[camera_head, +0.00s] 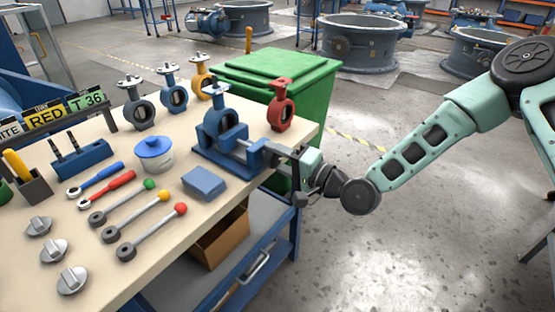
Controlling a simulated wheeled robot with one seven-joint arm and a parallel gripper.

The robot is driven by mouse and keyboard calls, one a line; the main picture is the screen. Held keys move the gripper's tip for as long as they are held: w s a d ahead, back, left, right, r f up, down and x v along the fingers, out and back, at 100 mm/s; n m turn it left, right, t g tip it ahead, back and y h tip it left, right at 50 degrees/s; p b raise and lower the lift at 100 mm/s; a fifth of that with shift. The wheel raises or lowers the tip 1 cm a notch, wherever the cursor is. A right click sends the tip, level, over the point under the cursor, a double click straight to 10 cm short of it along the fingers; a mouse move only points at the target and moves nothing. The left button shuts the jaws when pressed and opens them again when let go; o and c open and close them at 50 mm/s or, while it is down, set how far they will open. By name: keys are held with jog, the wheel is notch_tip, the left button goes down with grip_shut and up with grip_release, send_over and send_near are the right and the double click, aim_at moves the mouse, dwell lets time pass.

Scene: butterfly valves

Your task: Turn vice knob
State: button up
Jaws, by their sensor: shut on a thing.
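The blue vice (208,152) sits at the right edge of the workbench. A dark blue butterfly valve (211,128) stands upright in it. The vice's screw end, with the knob, points right past the bench edge. My gripper (287,156) is at that end, shut on the vice knob. The knob itself is mostly hidden by the gripper fingers. My arm reaches in from the right.
The bench (120,190) holds grey, blue and yellow valves, a red valve (281,108), lever handles (150,222), ratchets, a blue-lidded pot (154,153) and a blue block (204,183). A green bin (318,95) stands behind. Floor right of the bench is clear.

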jog(key=n+b, duration=0.1)
jog(key=n, duration=0.4)
jog(key=shift+f+n+b, duration=0.1)
jog(key=shift+n+b, duration=0.2)
jog(key=shift+b, duration=0.1)
jog(key=n+b, duration=0.2)
jog(key=n, duration=0.2)
jog(key=shift+s+n, duration=0.1)
jog(key=shift+n, duration=0.2)
jog(key=n+b, duration=0.4)
jog(key=n, duration=0.1)
jog(key=shift+b, duration=0.3)
jog(key=n+b, duration=0.4)
jog(key=shift+s+a+n, duration=0.1)
jog(key=shift+n, duration=0.2)
jog(key=o, duration=1)
jog(key=shift+r, duration=0.2)
jog(key=shift+s, duration=0.1)
